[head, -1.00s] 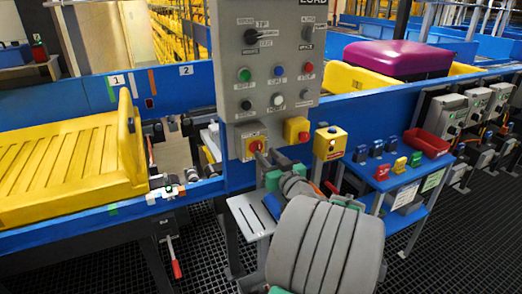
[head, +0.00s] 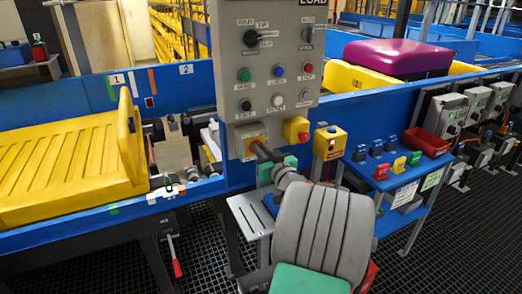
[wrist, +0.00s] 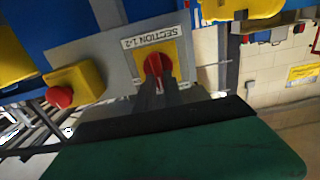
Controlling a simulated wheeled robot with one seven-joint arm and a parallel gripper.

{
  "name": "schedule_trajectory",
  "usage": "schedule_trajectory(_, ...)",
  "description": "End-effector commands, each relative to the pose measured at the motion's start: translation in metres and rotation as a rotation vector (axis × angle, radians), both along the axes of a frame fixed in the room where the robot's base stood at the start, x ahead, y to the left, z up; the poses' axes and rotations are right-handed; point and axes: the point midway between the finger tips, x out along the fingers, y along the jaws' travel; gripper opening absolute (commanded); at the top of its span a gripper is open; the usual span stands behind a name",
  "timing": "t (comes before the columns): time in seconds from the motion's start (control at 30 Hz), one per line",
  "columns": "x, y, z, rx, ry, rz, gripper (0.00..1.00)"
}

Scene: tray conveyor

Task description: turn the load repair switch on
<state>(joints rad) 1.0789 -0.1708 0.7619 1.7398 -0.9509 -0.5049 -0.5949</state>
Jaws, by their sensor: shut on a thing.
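The red rotary switch knob (wrist: 157,66) sits on a yellow plate on a grey box beneath the grey LOAD panel (head: 237,90). A label beside it in the wrist view reads "SECTION 1-2". I see no legible "repair" label on it. In the head view the yellow plate (head: 250,137) shows, with the knob partly hidden by my fingers. My gripper (head: 259,148) reaches it from the front right. In the wrist view my dark fingers (wrist: 158,86) are shut on the knob, one on each side. Whether the knob stands at on or off is unclear.
A red push button on a yellow box (head: 296,129) is just right of the switch. Another yellow box (head: 329,142) stands farther right. A blue shelf (head: 405,180) holds small coloured blocks and a red bin (head: 426,142). A yellow tray (head: 60,165) lies at left.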

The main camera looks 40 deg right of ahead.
Motion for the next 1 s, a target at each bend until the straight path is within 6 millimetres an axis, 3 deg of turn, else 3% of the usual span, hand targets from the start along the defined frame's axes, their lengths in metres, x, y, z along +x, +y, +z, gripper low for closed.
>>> schedule_trajectory(0.57, -0.0002, -0.0004, -0.0007, 0.023, -0.006, 0.0, 0.0)
schedule_trajectory(1.0, -0.0012, -0.0036, -0.0027, 0.283, -0.081, 0.0, 0.0)
